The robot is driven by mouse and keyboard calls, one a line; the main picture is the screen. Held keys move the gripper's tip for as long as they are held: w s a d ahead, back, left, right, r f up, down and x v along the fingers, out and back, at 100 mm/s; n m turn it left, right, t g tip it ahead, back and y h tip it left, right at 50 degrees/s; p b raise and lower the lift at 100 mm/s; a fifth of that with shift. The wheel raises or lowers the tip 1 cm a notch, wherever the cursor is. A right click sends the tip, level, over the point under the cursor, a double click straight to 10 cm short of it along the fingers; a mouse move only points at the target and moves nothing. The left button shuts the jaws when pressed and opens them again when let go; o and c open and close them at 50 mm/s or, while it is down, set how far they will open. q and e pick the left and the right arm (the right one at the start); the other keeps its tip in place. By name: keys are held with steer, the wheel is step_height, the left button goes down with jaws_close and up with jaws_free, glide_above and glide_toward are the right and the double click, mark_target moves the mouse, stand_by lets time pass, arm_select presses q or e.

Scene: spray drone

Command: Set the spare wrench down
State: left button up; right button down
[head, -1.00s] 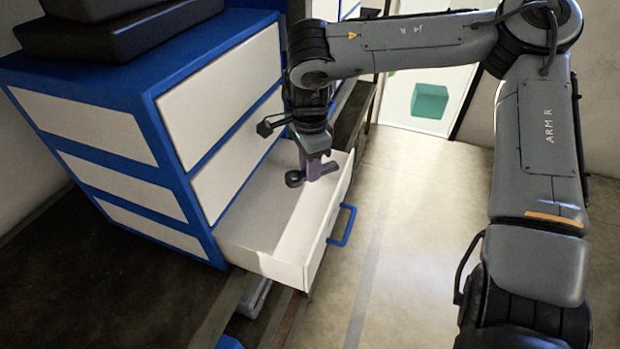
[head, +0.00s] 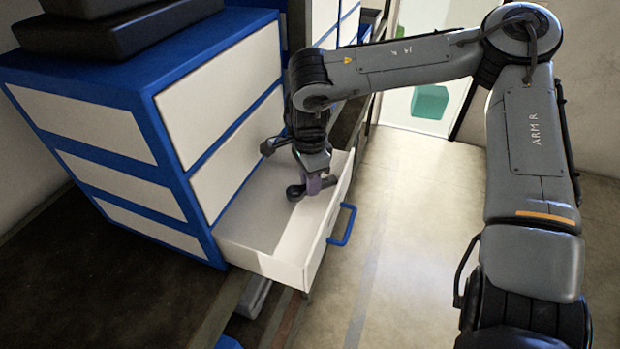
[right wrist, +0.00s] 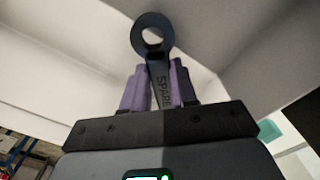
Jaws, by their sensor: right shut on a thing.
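The spare wrench (head: 296,192) is dark, with a ring end. In the right wrist view the wrench (right wrist: 153,40) shows the word SPARE on its handle. My right gripper (head: 318,184) is shut on the handle, and its purple fingers (right wrist: 157,88) clasp it from both sides. The wrench is inside the outline of the open white drawer (head: 262,262), low over its interior. I cannot tell whether it touches the drawer floor. My left gripper is not in view.
The drawer belongs to a blue and white cabinet (head: 150,75) and has a blue handle (head: 343,225). Black cases (head: 120,30) lie on the cabinet top. The floor right of the drawer is clear. A green box (head: 430,102) stands at the back.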

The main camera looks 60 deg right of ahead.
steer(key=c, duration=0.9)
jaws_free()
steer(key=shift+f, duration=0.15)
steer(key=shift+r, duration=0.6)
step_height(320, 180, up, 12)
steer(key=shift+r+p, duration=0.1)
steer(key=shift+p, duration=0.55)
